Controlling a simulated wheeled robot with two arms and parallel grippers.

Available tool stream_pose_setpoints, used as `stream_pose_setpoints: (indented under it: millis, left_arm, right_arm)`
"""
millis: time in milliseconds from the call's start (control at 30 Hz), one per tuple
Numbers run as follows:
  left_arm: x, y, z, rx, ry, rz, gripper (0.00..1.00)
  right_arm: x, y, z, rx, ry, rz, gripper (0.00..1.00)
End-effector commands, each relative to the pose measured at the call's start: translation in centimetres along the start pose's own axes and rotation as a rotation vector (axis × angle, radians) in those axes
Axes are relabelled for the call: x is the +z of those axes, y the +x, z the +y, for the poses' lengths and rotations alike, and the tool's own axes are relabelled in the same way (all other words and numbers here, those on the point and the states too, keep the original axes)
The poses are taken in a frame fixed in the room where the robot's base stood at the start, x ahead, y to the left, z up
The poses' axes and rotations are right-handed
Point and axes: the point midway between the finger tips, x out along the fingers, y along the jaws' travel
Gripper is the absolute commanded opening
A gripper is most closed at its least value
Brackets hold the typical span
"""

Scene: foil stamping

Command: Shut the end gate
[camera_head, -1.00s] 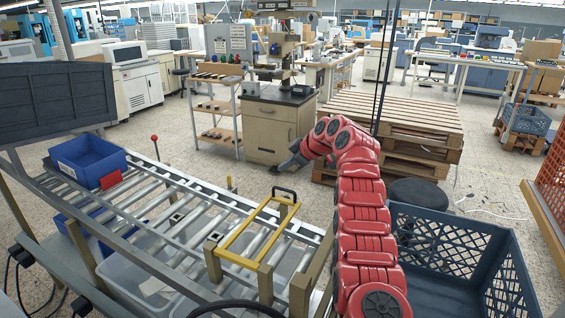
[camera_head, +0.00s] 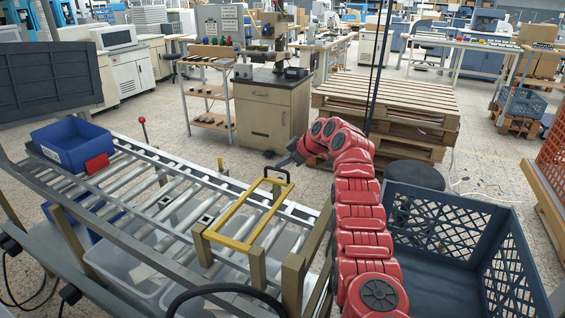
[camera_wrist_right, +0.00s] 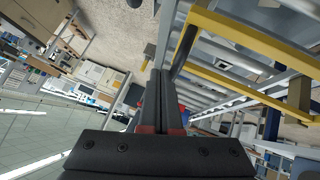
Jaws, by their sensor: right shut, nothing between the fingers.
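The end gate is a yellow frame (camera_head: 238,237) with a black handle (camera_head: 278,174) at its far corner. It lies roughly flat across the roller conveyor (camera_head: 165,204), near the conveyor's right end. My right gripper (camera_head: 284,161) is just beyond the black handle, above the conveyor's far side, and looks apart from the gate. In the right wrist view the gripper's fingers (camera_wrist_right: 160,75) are together with nothing between them, and the yellow gate frame (camera_wrist_right: 240,87) passes close beside them. My left gripper is not in view.
A blue bin (camera_head: 72,146) with a red tag sits at the conveyor's left end. A large dark crate (camera_head: 440,272) stands right of my right arm. Wooden pallets (camera_head: 385,103) and a cabinet (camera_head: 268,112) stand behind. Open floor lies between conveyor and cabinet.

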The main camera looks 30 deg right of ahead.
Motion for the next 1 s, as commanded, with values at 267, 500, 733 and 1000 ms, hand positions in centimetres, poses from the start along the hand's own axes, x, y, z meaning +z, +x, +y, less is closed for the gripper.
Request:
stream_pose_setpoints:
  millis: [267,500,733,1000]
  left_arm:
    - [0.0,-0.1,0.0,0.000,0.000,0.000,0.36]
    - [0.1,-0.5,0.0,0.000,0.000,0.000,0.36]
    - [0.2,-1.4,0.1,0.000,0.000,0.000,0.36]
    - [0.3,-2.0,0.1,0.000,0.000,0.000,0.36]
  right_arm:
    - [0.0,-0.2,0.0,0.000,0.001,0.000,0.00]
    - [0.1,-2.9,0.0,0.002,-0.003,0.000,0.00]
    - [0.1,-9.2,0.1,0.006,-0.003,-0.001,0.00]
    - [0.1,-15.2,0.0,0.002,-0.001,-0.001,0.00]
